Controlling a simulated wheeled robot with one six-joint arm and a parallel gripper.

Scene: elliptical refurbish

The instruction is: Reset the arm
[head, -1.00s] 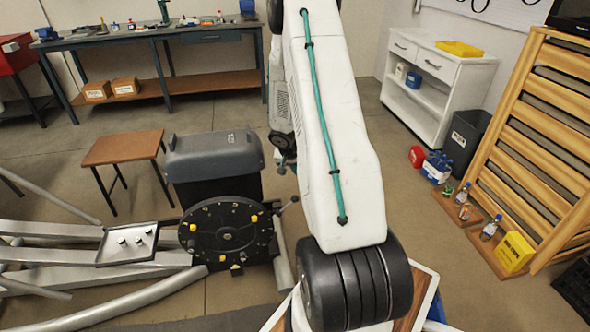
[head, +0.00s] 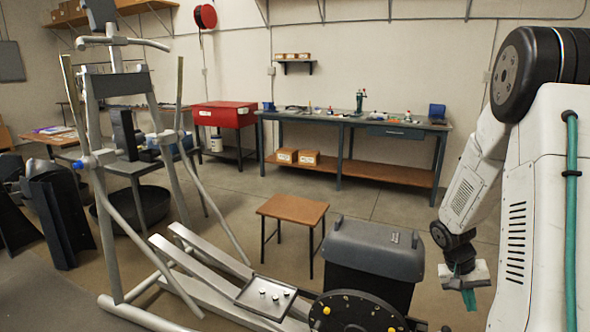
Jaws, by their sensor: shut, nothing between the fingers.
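My arm (head: 540,200) fills the right edge of the head view, with a white body, a black joint at the top and a teal cable. Its forearm slopes down to the left from that joint. My gripper (head: 469,298) hangs at the end, pointing down, with teal fingers under a grey-white body. It is shut and holds nothing. In the picture it is just right of the dark grey housing of the elliptical machine (head: 374,250); I cannot tell the gap in depth.
The elliptical's frame (head: 105,190) spans the left, with a small parts tray (head: 250,296) and a black disc (head: 345,315) below. A wooden stool (head: 292,209) stands behind. A workbench (head: 400,133) and red cabinet (head: 224,114) line the back wall. Open floor lies between.

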